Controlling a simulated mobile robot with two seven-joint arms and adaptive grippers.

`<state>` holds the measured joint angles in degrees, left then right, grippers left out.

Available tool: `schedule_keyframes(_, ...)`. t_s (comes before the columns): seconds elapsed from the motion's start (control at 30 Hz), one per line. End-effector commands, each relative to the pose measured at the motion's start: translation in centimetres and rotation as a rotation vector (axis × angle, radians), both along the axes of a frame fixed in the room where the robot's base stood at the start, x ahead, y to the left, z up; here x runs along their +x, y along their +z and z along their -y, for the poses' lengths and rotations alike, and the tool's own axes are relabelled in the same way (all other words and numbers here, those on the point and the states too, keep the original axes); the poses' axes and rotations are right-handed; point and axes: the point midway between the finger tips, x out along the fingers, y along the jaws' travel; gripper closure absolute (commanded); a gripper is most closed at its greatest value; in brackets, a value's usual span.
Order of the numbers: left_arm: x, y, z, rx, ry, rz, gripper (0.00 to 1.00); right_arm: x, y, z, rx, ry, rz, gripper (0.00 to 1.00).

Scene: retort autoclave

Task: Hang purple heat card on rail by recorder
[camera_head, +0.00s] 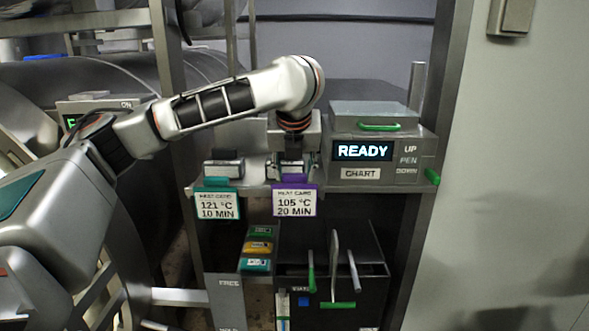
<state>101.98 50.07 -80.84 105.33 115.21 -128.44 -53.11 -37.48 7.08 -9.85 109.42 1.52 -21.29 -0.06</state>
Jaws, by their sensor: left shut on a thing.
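The purple heat card (295,202), reading 105 °C 20 MIN, is upright at the front edge of the shelf, just left of the recorder (377,174). My left gripper (292,174) points down from above and is shut on the card's purple top. The gripper hides part of the card's top, so I cannot tell whether the card rests on the rail (254,188) along the shelf front. A teal heat card (218,204), reading 121 °C 10 MIN, hangs to its left. My right gripper is out of view.
The recorder shows READY and has a green-handled lid (380,127). Below the shelf are a rack of coloured blocks (257,248) and a dark box (350,316) with green-handled parts. A metal post (172,100) stands left, behind my left arm.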

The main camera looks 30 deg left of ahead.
Motion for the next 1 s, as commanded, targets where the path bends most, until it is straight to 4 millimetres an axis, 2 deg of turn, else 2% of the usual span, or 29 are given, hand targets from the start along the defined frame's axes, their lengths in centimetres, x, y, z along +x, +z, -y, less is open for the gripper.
schedule_keyframes(0.77,0.01,-1.06,-0.01,0.000,0.000,0.000,0.79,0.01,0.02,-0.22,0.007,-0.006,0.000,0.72)
schedule_keyframes(0.8,0.01,-1.06,-0.01,0.000,0.000,0.000,0.57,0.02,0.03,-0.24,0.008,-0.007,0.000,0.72)
schedule_keyframes(0.87,0.00,-1.05,0.00,0.000,0.000,0.000,0.41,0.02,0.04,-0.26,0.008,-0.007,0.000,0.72)
schedule_keyframes(1.0,0.01,-1.05,0.01,0.000,0.000,0.000,0.40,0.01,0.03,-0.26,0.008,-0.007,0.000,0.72)
